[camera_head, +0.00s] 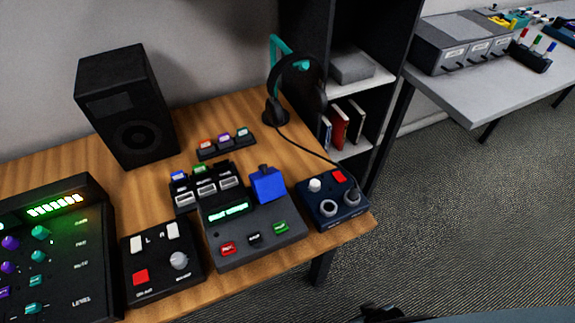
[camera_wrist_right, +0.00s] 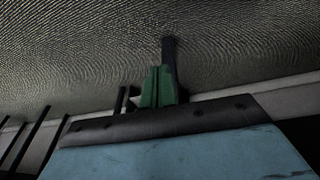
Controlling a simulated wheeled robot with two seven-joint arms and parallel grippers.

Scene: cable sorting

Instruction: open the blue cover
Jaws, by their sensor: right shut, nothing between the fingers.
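The blue cover (camera_head: 268,186) is a box-like piece with a small tab on its top edge. It sits at the back right of a dark grey device (camera_head: 255,243) with a green-lit display and red, black and green buttons on its front. What is under the cover is hidden. My right gripper (camera_wrist_right: 158,86), with green fingertips, shows in the right wrist view, shut and empty, with grey carpet behind it and away from the cover. My left gripper is not in view.
A dark blue box (camera_head: 332,205) with knobs stands close right of the device, and a black button box (camera_head: 160,262) close left. Small switch units crowd behind. A headphone stand (camera_head: 275,110) and a speaker (camera_head: 125,105) stand farther back. The wooden table (camera_head: 350,232) ends just in front.

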